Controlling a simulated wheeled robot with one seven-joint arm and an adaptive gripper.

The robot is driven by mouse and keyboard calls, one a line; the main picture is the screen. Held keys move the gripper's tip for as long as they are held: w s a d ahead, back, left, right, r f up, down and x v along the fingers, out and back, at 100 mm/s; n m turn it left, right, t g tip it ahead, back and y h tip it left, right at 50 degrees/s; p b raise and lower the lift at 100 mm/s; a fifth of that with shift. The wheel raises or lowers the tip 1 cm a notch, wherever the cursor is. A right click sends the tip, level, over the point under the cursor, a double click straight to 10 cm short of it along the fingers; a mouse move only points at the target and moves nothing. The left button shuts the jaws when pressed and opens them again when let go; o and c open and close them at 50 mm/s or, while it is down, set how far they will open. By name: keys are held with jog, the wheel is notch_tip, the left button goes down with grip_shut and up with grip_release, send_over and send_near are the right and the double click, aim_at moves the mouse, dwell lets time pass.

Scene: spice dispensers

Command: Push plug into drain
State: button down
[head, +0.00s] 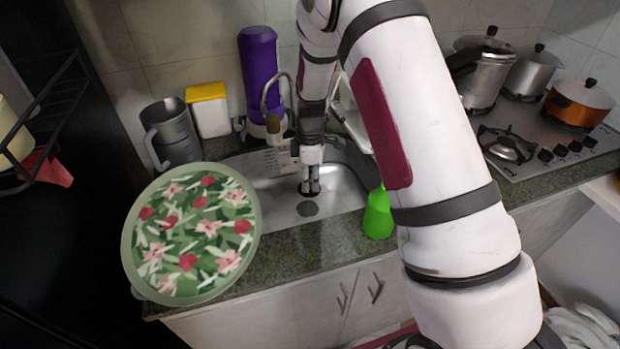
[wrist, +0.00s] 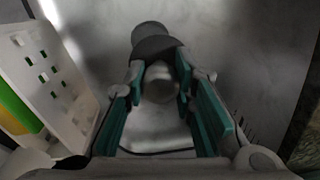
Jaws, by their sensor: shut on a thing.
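My gripper (head: 310,188) reaches down into the metal sink (head: 345,190). In the wrist view its teal-padded fingers (wrist: 160,75) are shut on the plug (wrist: 158,48), a dark disc at the fingertips. In the head view the plug (head: 308,194) shows only as a dark shape under the fingers. The drain (head: 307,209) is a dark round spot in the sink floor, just nearer the front than the fingertips. In the wrist view a round grey shape just beyond the plug appears to be the drain (wrist: 150,32). I cannot tell the gap between plug and sink floor.
A white perforated holder (wrist: 62,85) with green and yellow items is close left of my gripper. A faucet (head: 268,97) and purple bottle (head: 259,75) stand behind the sink. A green bottle (head: 378,214) is right of it, and a floral plate (head: 195,230) left.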

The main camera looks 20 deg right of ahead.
aim_at(295, 198)
jog(key=shift+w+f+b, duration=0.75)
jog(key=shift+f+b, duration=0.15)
jog(key=shift+f, duration=0.2)
jog(key=shift+d, duration=0.1)
jog(key=shift+w+f, duration=0.1)
jog(key=shift+f, duration=0.1)
jog(key=shift+w+d+f+b, duration=0.15)
jog(key=shift+f+b, duration=0.25)
jog(key=shift+f, duration=0.55)
jog(key=shift+a+f+b, duration=0.2)
jog(key=shift+f+b, duration=0.4)
jog(key=shift+f, duration=1.25)
jog(key=shift+f+b, duration=0.6)
jog(key=shift+f, duration=0.65)
